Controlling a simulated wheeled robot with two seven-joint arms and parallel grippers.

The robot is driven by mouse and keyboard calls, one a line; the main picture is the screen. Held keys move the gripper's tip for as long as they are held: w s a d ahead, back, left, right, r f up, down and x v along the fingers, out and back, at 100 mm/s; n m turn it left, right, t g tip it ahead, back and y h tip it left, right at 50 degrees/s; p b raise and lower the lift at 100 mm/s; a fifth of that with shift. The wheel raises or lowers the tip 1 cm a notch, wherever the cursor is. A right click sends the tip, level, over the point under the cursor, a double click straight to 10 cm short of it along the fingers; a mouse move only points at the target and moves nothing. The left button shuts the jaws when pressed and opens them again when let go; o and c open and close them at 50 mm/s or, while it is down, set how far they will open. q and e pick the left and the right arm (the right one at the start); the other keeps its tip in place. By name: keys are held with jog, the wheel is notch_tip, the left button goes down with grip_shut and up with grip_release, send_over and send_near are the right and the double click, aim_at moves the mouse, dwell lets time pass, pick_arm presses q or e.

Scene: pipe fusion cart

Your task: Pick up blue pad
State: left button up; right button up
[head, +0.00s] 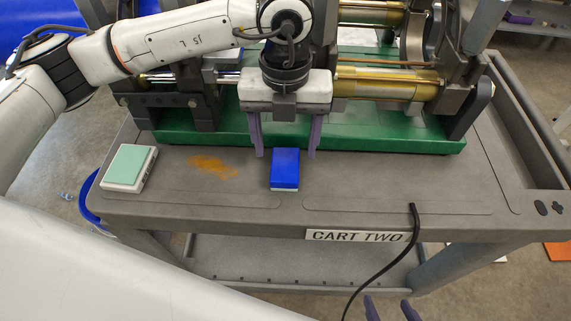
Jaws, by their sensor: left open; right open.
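The blue pad (285,167) is a small block with a blue top and a pale lower edge. It lies on the grey cart top (345,180), near the front edge and just in front of the green machine base. My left gripper (285,154) points down with its two purple fingers apart. In the picture, the fingertips are on either side of the pad's far end, and no contact shows. Their height above the cart is hard to tell. My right gripper (389,308) shows only as two spread purple fingertips at the bottom edge, below the cart front, with nothing between them.
A white block with a mint-green top (129,166) sits at the cart's left. The green machine base (400,140) with brass cylinders is behind the pad. A black cable (385,265) hangs over the front edge. The cart top right of the pad is clear.

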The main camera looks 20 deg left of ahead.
aim_at(285, 161)
pick_arm(q)
notch_tip(285, 161, down, 5)
jog(key=shift+r+p, duration=0.2)
jog(key=shift+p, duration=0.2)
jog(key=shift+c, duration=0.2)
jog(key=c, duration=1.1)
jog(key=shift+r, duration=0.2)
